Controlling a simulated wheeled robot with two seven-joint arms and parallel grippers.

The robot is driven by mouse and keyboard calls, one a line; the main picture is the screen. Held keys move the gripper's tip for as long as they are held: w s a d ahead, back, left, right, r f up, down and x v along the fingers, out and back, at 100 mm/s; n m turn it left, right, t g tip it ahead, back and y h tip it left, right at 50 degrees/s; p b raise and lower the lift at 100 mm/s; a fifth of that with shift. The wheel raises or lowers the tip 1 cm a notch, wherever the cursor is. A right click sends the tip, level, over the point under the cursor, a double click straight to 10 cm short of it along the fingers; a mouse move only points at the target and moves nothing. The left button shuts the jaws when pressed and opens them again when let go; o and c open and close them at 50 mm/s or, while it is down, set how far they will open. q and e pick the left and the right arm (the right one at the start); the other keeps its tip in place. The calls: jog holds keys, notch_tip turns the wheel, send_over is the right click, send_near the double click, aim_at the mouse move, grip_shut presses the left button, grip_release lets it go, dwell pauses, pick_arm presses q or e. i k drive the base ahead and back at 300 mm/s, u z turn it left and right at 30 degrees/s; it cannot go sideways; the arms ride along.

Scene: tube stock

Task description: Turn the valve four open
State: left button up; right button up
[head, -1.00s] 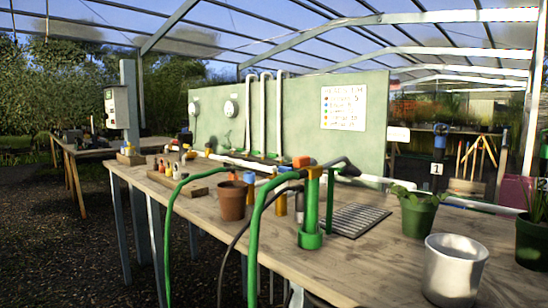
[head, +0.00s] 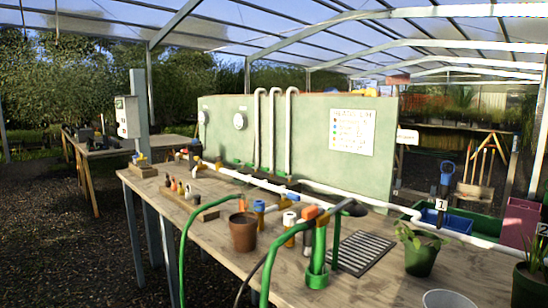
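A white pipe (head: 262,184) runs along the back of the wooden table, with yellow fittings (head: 197,164) at its left end. No valve that I can read as number four shows. Near the front stand a blue-topped fitting (head: 259,207), a white-topped yellow one (head: 289,224) and an orange-topped green upright (head: 318,245) in a green base. Their details are too small to tell whether any is a valve, or open or shut. Neither of my grippers is in the head view.
Green hoses (head: 183,245) arch over the table's front edge. A brown pot (head: 243,232), black grate (head: 359,252), potted plant (head: 421,256) and metal pot (head: 449,299) stand on the table (head: 375,287). A green board (head: 310,150) rises behind. Tags 1 (head: 441,204) and 2 (head: 542,229) show right.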

aim_at(280, 174)
jog(key=u, duration=1.55)
jog(key=i, duration=2.15)
jog(key=u, duration=1.75)
jog(key=i, duration=0.3)
jog(key=z, duration=2.05)
